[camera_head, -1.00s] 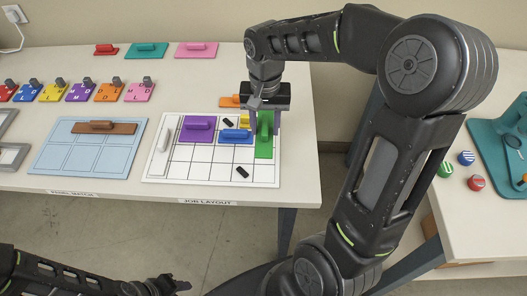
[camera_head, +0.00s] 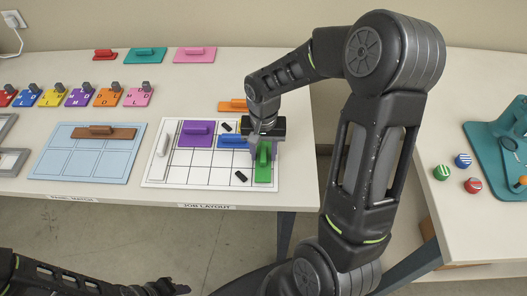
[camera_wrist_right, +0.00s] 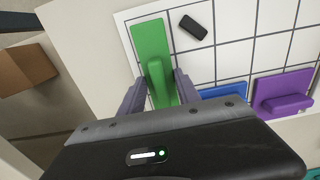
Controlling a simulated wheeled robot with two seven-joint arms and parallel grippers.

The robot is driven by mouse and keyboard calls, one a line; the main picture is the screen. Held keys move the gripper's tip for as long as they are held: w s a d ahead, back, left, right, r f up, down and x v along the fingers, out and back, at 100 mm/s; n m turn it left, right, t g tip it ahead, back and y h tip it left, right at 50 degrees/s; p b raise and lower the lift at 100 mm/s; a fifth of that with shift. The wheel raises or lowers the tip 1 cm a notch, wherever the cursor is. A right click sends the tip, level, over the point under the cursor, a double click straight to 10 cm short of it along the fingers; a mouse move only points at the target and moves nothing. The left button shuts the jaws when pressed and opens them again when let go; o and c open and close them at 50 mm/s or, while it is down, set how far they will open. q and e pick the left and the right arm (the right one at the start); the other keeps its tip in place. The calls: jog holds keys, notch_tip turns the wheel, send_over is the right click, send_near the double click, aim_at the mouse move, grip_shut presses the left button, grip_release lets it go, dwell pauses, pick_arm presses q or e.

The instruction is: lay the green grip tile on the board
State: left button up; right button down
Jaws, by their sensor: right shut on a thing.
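The green grip tile (camera_head: 263,173) is at the right side of the white gridded board (camera_head: 200,178), flat on it or just above; I cannot tell which. My right gripper (camera_head: 263,152) is over it from the far side. In the right wrist view my right gripper (camera_wrist_right: 158,92) has a finger on each side of the green grip tile's raised handle (camera_wrist_right: 157,78) and is shut on it. My left gripper (camera_head: 168,287) is low at the bottom edge of the head view, away from the table; its jaw state is unclear.
A purple tile (camera_head: 196,138), a blue tile (camera_head: 233,141) and two small black pieces (camera_head: 240,176) are on the board. An orange tile (camera_head: 232,105) lies behind it. A light blue board (camera_head: 85,160) with a brown tile (camera_head: 104,132) stands left. Several board cells are clear.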

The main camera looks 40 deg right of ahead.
aim_at(264, 152)
jog(key=shift+f, duration=0.2)
jog(key=shift+f, duration=0.25)
jog(key=c, duration=0.9)
grip_release()
jog(key=shift+r, duration=0.1)
jog(key=shift+o, duration=0.2)
jog(key=shift+r, duration=0.1)
notch_tip(264, 152, up, 12)
jog(key=b, duration=0.1)
